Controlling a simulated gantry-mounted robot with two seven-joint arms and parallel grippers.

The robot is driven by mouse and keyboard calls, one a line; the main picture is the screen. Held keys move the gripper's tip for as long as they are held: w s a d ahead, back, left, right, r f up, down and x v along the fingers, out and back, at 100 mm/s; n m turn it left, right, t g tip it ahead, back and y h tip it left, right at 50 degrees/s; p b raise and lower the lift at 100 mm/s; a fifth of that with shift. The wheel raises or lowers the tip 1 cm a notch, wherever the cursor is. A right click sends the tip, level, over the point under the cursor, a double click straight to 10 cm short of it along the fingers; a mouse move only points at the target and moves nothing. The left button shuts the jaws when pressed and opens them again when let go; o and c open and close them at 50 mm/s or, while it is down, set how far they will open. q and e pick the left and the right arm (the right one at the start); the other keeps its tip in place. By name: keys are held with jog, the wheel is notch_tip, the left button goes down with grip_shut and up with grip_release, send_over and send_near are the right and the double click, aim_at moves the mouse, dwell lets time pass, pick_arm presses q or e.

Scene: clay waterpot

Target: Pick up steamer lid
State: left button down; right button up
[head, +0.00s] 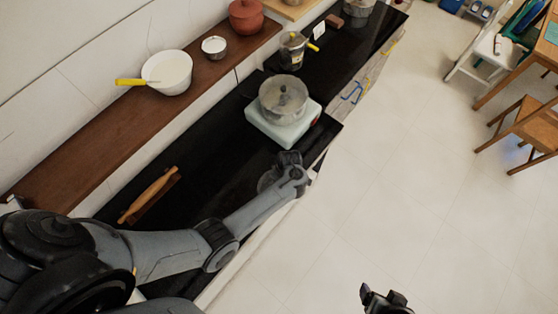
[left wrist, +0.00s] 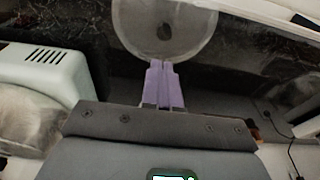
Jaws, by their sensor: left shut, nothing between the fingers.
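A round, see-through lid with a dark knob (left wrist: 165,30) lies on the black counter at the top of the left wrist view. In the head view it is mostly hidden by my left gripper (head: 290,160). In the left wrist view the purple fingers of my left gripper (left wrist: 164,85) are together and empty, and their tips overlap the lid's near edge in the picture. I cannot tell whether they touch it. My right gripper (head: 384,299) is dark and empty over the floor.
The stove also shows at left in the left wrist view (left wrist: 40,72). A rolling pin (head: 150,194) lies on the counter. A moka pot (head: 293,50) stands behind the stove. A white pan (head: 168,70), a small bowl (head: 214,46) and a clay pot (head: 246,15) stand on the wooden shelf.

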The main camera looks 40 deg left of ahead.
pick_arm(q)
jog(key=c, duration=1.8)
grip_release()
jog(key=shift+d+r, duration=0.1)
jog(key=shift+r, duration=0.55)
jog(key=shift+o, duration=1.2)
jog(key=shift+r, duration=0.3)
jog(key=o, duration=0.7)
jog(key=shift+d+r, duration=0.15)
jog(key=shift+r, duration=0.05)
jog(key=shift+o, duration=0.3)
